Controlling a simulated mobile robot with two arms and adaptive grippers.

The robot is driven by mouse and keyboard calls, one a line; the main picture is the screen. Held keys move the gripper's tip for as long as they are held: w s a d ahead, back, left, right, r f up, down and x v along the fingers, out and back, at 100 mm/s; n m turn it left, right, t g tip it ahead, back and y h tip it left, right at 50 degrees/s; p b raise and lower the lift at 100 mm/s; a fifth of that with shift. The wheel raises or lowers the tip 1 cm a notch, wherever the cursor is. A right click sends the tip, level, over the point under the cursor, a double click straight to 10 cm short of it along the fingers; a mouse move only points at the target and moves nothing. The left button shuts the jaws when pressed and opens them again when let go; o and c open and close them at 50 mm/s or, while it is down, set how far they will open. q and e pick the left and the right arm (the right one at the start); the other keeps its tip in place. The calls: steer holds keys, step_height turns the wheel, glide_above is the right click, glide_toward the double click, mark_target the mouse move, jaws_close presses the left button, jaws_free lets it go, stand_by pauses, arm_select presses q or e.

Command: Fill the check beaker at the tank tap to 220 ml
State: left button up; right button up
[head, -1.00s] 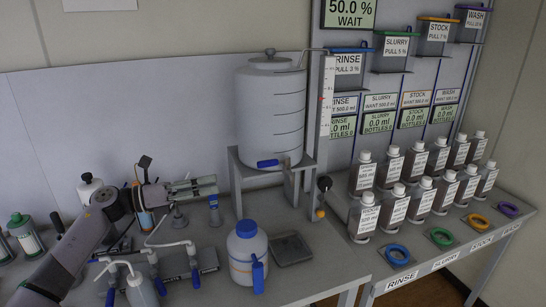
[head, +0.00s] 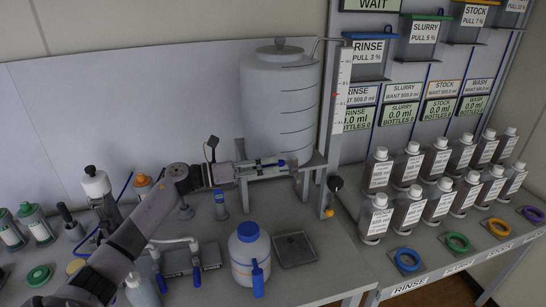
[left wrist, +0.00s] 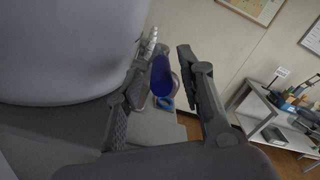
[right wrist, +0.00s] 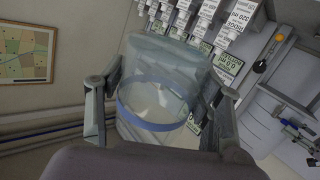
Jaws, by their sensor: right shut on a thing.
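The grey tank (head: 279,100) with level lines stands on its stand at the back of the bench. My left gripper (head: 302,168) is in front of the tank's lower part, at the tap. In the left wrist view, the blue tap handle (left wrist: 161,76) lies between the two fingers of my left gripper (left wrist: 165,68), which are apart. My right gripper (right wrist: 162,85) is shut on the clear check beaker (right wrist: 150,65), which has a blue band around it. I cannot make out any liquid in it. The beaker and right gripper are outside the head view.
A white jar with a blue lid (head: 249,252) and a dark square plate (head: 294,249) stand on the bench below the tank. Several labelled bottles (head: 408,213) fill the right bench. A scale post (head: 340,95) stands right of the tank.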

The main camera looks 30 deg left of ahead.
arm_select(q)
steer(key=shift+x, duration=0.9)
jaws_close()
